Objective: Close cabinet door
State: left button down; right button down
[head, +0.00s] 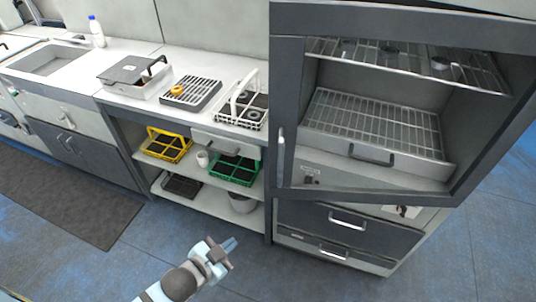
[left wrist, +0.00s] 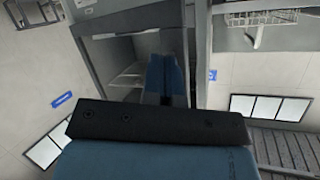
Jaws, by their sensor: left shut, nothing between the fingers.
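The cabinet (head: 372,182) stands at the right of the head view. Its door (head: 400,23) has a dark grey frame around a see-through middle, with a vertical light handle (head: 281,155) at its left side. I cannot tell how far the door stands from the cabinet body. Wire racks (head: 370,122) show inside. My left gripper (head: 231,244) is shut and empty, low in the middle of the head view, left of the cabinet and apart from the handle. Its blue fingers also show in the left wrist view (left wrist: 166,80). My right gripper is not in view.
Below the door are drawers with handles (head: 347,219). To the left, a counter (head: 120,50) carries a sink, a grey box and racks. Open shelves below hold a yellow crate (head: 168,146) and a green crate (head: 233,170). The blue floor (head: 165,240) in front is clear.

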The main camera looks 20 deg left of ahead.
aim_at(270, 157)
pick_arm(q)
jog(key=w+a+r+m+h+b, duration=0.1)
jog(key=w+r+m+h, duration=0.3)
jog(key=r+m, duration=0.5)
jog(key=w+a+r+m+h, duration=0.1)
jog(key=w+r+m+h, duration=0.35)
jog(key=r+m, duration=0.4)
jog(key=shift+m, duration=0.95)
jog(key=p+x, duration=0.1)
jog(key=x, duration=0.3)
jog(key=w+a+f+p+x, duration=0.1)
jog(key=x, duration=0.2)
jog(key=p+x, duration=0.1)
jog(key=x, duration=0.3)
jog(key=shift+w+d+f, duration=0.1)
jog(key=shift+w+f, duration=0.2)
jog(key=shift+w, duration=0.15)
jog(key=shift+w, duration=0.1)
